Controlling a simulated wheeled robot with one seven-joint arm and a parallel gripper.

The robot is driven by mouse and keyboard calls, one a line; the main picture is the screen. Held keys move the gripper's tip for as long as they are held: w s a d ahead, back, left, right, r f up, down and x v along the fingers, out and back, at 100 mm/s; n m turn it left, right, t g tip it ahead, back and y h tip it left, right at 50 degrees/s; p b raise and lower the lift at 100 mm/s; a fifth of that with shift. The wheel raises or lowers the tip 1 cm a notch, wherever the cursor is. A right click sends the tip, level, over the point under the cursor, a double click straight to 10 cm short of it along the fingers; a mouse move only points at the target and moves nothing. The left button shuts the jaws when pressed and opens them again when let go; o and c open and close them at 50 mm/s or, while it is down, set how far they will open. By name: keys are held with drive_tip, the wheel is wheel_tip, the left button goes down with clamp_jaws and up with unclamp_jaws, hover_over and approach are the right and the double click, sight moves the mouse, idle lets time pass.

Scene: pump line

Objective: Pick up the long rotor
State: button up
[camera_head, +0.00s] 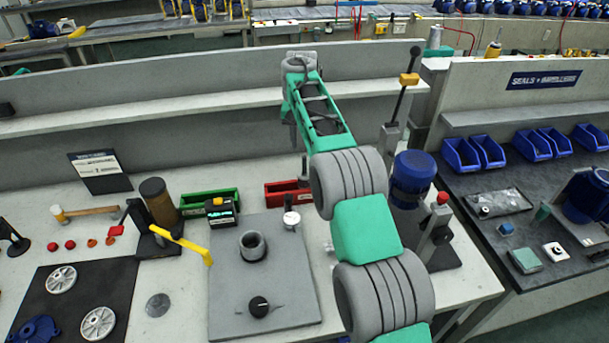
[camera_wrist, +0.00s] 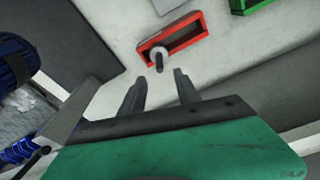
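My gripper (camera_wrist: 159,76) points down over the bench in the wrist view, its two dark fingers apart with nothing held. Beyond the fingertips is a small pale round piece with a dark stem (camera_wrist: 159,55), at the edge of a red bin (camera_wrist: 190,32). In the head view a white round-faced piece on a stem (camera_head: 291,218) stands in front of the red bin (camera_head: 275,196); I cannot tell whether it is a gauge or a rotor. No piece is clearly recognisable as the long rotor. My arm hides part of the bench in the head view.
A green bin (camera_head: 195,205) and a brown cylinder (camera_head: 158,203) stand left. A grey plate (camera_head: 230,285) carries a round socket (camera_head: 252,246) and a black knob (camera_head: 259,307). A blue motor (camera_head: 412,178) and a lever press (camera_head: 435,225) stand right. A shelf (camera_head: 200,108) spans the back.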

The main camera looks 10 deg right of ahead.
sight(304, 157)
drive_tip(key=f, duration=0.2)
drive_tip(key=w+f, duration=0.1)
drive_tip(key=f, duration=0.4)
drive_tip(key=shift+w+d+f, duration=0.15)
drive_tip(key=shift+d+f, duration=0.1)
drive_tip(key=shift+f, duration=0.15)
clamp_jaws()
drive_tip(key=shift+r, duration=0.15)
idle(0.8)
